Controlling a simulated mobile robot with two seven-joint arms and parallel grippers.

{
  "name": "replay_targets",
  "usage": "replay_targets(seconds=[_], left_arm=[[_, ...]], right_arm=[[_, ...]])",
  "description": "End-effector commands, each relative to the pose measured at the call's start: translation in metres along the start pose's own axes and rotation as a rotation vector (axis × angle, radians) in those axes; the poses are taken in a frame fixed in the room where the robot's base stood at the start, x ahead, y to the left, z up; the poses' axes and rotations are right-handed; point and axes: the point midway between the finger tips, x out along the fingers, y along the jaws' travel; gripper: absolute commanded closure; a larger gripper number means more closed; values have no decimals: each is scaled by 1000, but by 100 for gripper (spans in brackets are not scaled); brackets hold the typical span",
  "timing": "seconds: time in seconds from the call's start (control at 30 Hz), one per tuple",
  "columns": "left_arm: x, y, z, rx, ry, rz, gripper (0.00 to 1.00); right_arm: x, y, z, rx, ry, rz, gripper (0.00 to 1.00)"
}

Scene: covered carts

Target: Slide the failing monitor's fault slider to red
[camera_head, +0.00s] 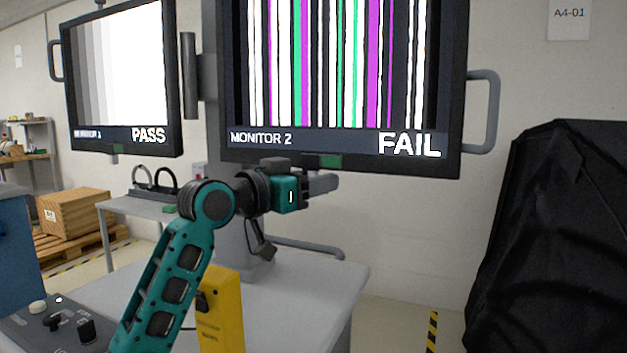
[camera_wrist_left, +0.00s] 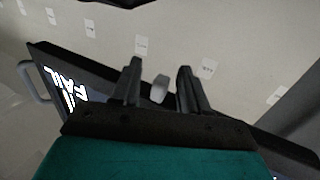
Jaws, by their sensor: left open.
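Monitor 2 (camera_head: 340,70) shows coloured vertical stripes and the word FAIL; its dark frame and FAIL text (camera_wrist_left: 68,90) also show in the left wrist view. A green piece of its fault slider (camera_head: 327,160) shows on the bottom edge, right of the middle. My left gripper (camera_head: 325,184) is just below that edge, pointing right. In the left wrist view my left gripper (camera_wrist_left: 160,70) is open, with a small pale tab (camera_wrist_left: 160,88) visible between its fingers. I cannot tell whether they touch it. My right gripper is in neither view.
Monitor 1 (camera_head: 120,75), at left, shows PASS and has a green mark on its bottom edge. A grey cart top (camera_head: 290,290) lies below, with a yellow box (camera_head: 220,315). A black covered cart (camera_head: 555,230) stands at right. A side handle (camera_head: 485,110) juts from monitor 2.

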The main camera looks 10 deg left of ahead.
Motion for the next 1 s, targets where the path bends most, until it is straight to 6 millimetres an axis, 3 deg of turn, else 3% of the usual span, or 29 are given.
replay_targets(seconds=[0.27, 0.7, 1.0], left_arm=[[1, 0, 0, 0, 1, 0, 56], [1, 0, 0, 0, 0, 0, 99], [1, 0, 0, 0, 0, 0, 100]], right_arm=[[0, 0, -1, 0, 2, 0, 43], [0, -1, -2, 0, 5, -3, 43], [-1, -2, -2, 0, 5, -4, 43]])
